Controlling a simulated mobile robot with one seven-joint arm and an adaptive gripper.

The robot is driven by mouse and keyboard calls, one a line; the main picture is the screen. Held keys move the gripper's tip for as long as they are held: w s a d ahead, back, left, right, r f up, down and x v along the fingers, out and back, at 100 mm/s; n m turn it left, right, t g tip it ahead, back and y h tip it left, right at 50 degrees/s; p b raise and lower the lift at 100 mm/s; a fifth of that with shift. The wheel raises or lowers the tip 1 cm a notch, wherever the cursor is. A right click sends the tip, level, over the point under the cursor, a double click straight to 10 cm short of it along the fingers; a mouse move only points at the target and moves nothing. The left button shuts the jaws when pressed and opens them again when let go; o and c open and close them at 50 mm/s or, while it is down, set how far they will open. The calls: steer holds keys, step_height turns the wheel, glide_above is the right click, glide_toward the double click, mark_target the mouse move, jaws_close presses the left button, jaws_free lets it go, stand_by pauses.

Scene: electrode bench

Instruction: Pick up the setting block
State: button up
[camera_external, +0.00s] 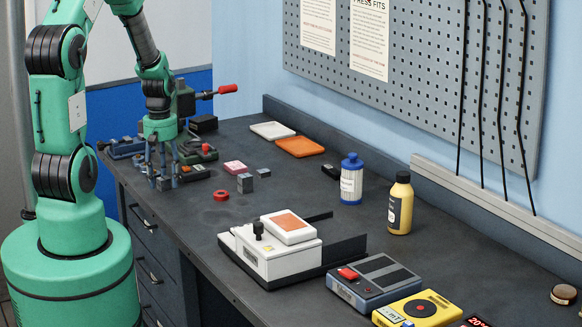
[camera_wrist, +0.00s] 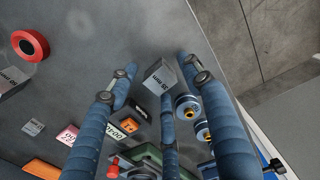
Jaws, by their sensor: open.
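Several grey metal blocks fit the name setting block. One block (camera_wrist: 160,76), with "mm" lettering on its side, stands between the tips of my gripper (camera_wrist: 155,72) in the wrist view. My gripper is open, its blue fingers spread around that block; contact cannot be told. In the external view my gripper (camera_external: 163,170) points down at the bench's left part, and a small grey block (camera_external: 164,184) shows at its fingertips. Two other grey blocks stand apart to the right: a larger one (camera_external: 245,183) and a smaller one (camera_external: 263,173).
A red ring (camera_external: 221,195) lies near the loose blocks. A pink block (camera_external: 235,167) and a green tool (camera_external: 203,153) are close to my gripper. A white instrument (camera_external: 272,250) is farther right. The bench's front edge is close.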

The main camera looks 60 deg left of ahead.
mark_target(169, 178)
steer(key=shift+r, duration=0.1)
step_height(169, 178, up, 14)
steer(key=p, duration=0.2)
steer(key=shift+s+f+p, duration=0.2)
steer(key=shift+p, duration=0.15)
stand_by(0.3)
steer(key=shift+m, duration=0.3)
stand_by(0.3)
steer(key=m, duration=3.5)
steer(key=shift+w+d+f, duration=0.1)
steer(key=shift+w+f, duration=0.25)
steer(key=shift+f, duration=0.05)
